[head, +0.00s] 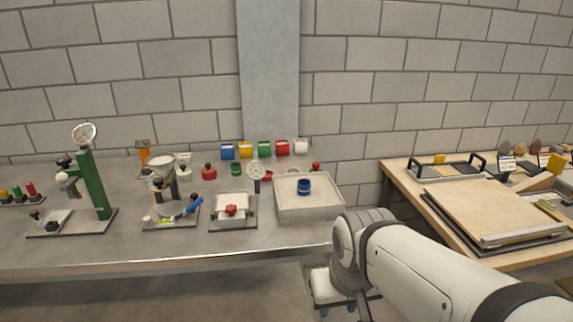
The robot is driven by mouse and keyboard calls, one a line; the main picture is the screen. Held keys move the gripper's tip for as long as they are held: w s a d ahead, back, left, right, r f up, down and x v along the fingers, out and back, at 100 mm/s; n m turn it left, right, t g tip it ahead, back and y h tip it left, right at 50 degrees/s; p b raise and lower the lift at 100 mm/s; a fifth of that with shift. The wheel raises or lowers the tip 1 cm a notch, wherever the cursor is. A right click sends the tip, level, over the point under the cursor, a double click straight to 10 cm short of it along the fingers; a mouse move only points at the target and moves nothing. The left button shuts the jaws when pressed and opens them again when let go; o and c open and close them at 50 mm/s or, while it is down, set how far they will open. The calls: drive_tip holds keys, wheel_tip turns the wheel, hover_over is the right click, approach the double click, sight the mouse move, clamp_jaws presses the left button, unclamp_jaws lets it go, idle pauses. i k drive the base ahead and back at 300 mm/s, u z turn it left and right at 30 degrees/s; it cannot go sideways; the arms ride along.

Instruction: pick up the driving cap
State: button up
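I cannot pick out the driving cap for certain. A short blue cylindrical piece (304,186) stands in the shallow pale tray (322,212) on the left bench and could be it. A red knob-like piece (231,210) on a small white block is another small part nearby. My arm comes in from the lower right. My gripper (336,300) seems to be the pale end partly hidden below the wrist, in front of the bench edge and below the tray. Its fingers are too unclear to tell open from shut, and nothing is visibly held.
A green stand with a dial (95,185) and a small device with a blue handle (180,212) stand left of the tray. Several coloured boxes (264,149) line the wall. A gap separates this bench from the right table (405,182), which holds a large wooden board (490,208).

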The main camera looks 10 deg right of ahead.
sight(316, 165)
drive_tip(key=k, duration=0.55)
drive_tip(key=z, duration=0.55)
drive_tip(key=i, duration=1.8)
drive_tip(key=u, duration=0.55)
